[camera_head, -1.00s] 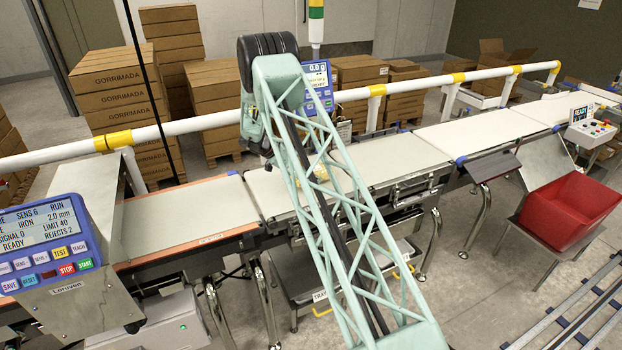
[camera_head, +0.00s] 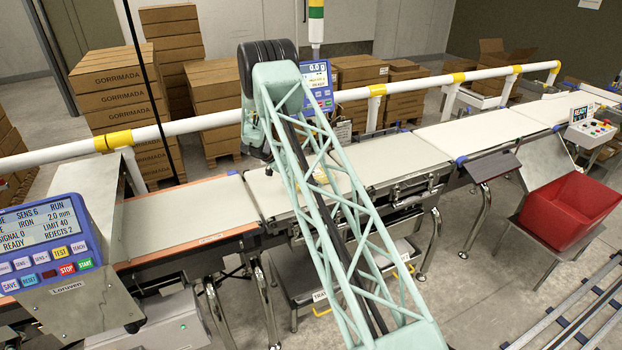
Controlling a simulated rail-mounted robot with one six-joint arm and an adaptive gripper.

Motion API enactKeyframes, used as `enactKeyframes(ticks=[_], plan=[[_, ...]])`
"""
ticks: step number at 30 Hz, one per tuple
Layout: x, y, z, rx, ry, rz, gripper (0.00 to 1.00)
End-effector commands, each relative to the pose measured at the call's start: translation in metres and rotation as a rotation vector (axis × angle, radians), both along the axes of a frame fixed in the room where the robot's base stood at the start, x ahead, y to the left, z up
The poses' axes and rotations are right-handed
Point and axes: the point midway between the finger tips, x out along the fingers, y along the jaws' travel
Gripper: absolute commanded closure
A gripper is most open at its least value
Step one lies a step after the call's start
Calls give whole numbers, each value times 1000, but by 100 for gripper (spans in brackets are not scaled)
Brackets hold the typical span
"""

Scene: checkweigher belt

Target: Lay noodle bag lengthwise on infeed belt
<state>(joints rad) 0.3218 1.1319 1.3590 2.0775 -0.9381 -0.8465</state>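The belt line runs across the middle of the view. Its left section (camera_head: 185,215), with orange edges, leads out of the metal detector (camera_head: 60,245) and looks empty. I take it for the infeed belt. The middle section (camera_head: 395,160) stands by the weight display (camera_head: 317,84), which reads 0.0 g. My green lattice arm covers part of the middle section. A small yellowish patch (camera_head: 341,184) shows through the lattice; I cannot tell whether it is the noodle bag. My gripper is hidden behind the arm.
A white rail (camera_head: 215,117) with yellow bands runs behind the belts. Stacked cartons (camera_head: 120,100) stand beyond it. A red bin (camera_head: 565,212) stands at the right, below a control box (camera_head: 590,132). The right belt section (camera_head: 480,137) is clear.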

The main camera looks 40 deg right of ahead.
Motion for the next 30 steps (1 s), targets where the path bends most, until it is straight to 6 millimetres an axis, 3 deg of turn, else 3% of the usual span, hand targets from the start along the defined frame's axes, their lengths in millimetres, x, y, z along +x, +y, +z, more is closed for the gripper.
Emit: enactKeyframes(ticks=[14, 30], plan=[[2, 5, 8, 0, 0, 0, 37], [15, 53, 57, 0, -1, 1, 37]])
